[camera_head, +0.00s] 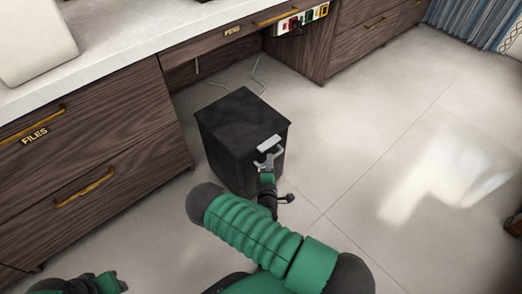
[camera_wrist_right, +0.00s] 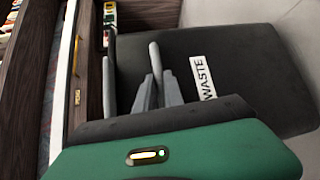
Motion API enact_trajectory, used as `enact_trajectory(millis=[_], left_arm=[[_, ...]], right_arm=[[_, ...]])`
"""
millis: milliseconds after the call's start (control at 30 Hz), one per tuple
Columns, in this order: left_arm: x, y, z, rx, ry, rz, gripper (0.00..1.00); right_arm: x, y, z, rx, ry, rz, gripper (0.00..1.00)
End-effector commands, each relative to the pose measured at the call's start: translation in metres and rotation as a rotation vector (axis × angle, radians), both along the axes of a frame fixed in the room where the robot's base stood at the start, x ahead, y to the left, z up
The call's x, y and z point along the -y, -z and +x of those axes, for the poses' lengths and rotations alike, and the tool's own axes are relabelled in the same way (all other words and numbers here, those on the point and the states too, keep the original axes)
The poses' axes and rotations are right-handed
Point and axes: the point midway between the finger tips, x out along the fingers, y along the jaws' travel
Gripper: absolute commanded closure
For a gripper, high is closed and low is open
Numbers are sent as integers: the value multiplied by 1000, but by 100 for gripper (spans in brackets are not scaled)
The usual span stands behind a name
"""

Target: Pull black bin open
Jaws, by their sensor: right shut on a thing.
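The black bin (camera_head: 238,125) stands upright on the floor beside the wooden drawers, its top closed as far as I can see. A white label sits near its front edge; in the right wrist view the label (camera_wrist_right: 203,78) reads WASTE on the dark bin (camera_wrist_right: 265,75). My right gripper (camera_head: 268,162) is at the bin's front, just below the label. In the right wrist view my right gripper (camera_wrist_right: 157,85) has its grey fingers close together around a light grey bar, the bin's handle (camera_wrist_right: 154,55). My left gripper (camera_head: 112,284) is low at the bottom left, away from the bin, its fingers unclear.
Wooden drawers (camera_head: 100,130) with brass handles and a FILES label stand left of the bin under a white worktop (camera_head: 120,35). Cables (camera_head: 260,75) lie behind the bin.

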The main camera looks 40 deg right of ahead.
Motion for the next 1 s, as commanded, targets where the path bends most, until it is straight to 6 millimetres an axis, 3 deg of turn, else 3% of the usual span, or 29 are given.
enact_trajectory(millis=[33, 200, 500, 700, 1000], left_arm=[[0, -10, 0, 0, 0, 0, 64], [0, -22, 0, 0, 0, 0, 64], [0, -35, 0, 0, 0, 0, 64], [0, -39, 0, 0, 0, 0, 64], [0, -39, 0, 0, 0, 0, 64]], right_arm=[[4, -3, -16, -11, 7, -4, 100], [7, -3, -59, -10, 7, -4, 100], [11, -1, -115, -6, 5, -2, 100], [12, -1, -132, -3, 5, -1, 100], [12, 1, -137, -3, 5, -1, 100]])
